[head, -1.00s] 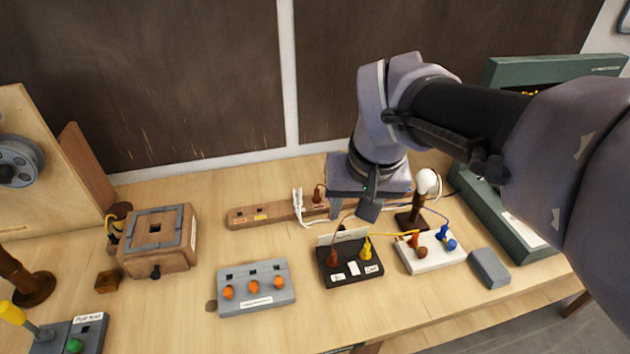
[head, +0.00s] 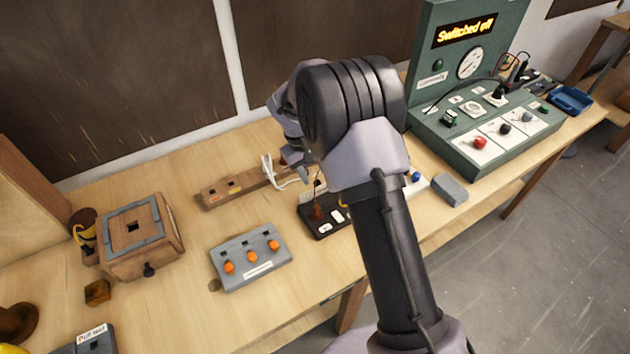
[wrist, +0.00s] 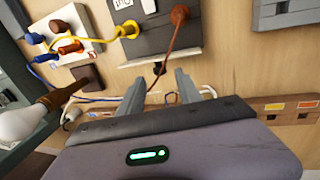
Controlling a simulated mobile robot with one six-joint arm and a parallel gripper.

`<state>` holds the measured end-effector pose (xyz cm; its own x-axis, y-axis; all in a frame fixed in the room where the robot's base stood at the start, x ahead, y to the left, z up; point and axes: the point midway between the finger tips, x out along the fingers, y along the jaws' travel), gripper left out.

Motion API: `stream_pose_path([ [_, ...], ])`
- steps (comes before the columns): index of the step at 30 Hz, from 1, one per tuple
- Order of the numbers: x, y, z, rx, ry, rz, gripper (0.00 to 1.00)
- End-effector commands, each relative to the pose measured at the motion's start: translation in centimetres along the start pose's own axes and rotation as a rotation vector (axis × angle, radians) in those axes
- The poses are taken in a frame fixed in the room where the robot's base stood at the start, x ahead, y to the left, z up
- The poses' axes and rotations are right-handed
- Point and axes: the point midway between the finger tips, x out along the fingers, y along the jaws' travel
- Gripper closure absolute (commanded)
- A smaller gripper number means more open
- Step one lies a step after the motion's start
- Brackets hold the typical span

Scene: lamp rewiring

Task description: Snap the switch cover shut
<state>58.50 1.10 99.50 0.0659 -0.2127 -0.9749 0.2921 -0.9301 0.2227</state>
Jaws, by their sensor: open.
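The switch box (head: 312,222) is a dark box with white labels, a red-brown plug and a yellow plug. In the head view my arm hides its right and back parts. The wrist view shows the box (wrist: 148,38) upside down, with a pale thin edge along its far side that looks like the raised cover (wrist: 165,65). A small dark knob (wrist: 158,69) sticks out from that edge. My gripper (wrist: 160,78) is open and empty, its two fingers apart on either side of the knob. I cannot tell if they touch anything. The head view hides my fingers behind the arm.
A wooden strip (head: 222,190) with a white cord lies behind the box. A grey block with orange knobs (head: 250,258) is at its left. A white terminal block (wrist: 72,35) with wires and a lamp bulb (wrist: 18,122) are close by. A green console (head: 480,150) stands at the right.

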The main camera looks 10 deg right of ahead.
Motion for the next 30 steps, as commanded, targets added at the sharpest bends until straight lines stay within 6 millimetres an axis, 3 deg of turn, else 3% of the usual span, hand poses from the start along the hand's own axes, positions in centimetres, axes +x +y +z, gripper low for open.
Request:
stream_pose_path([
  [3,2.2,-0.1,0.0,0.0,-0.001,0.0,0.59],
  [6,2.9,0.0,0.0,0.0,0.001,0.0,0.59],
  [14,3.1,0.0,0.0,0.0,0.001,0.0,0.59],
  [21,3.0,0.0,0.0,0.0,0.001,0.0,1.0],
  [30,3.1,0.0,0.1,0.004,0.016,0.0,1.0],
])
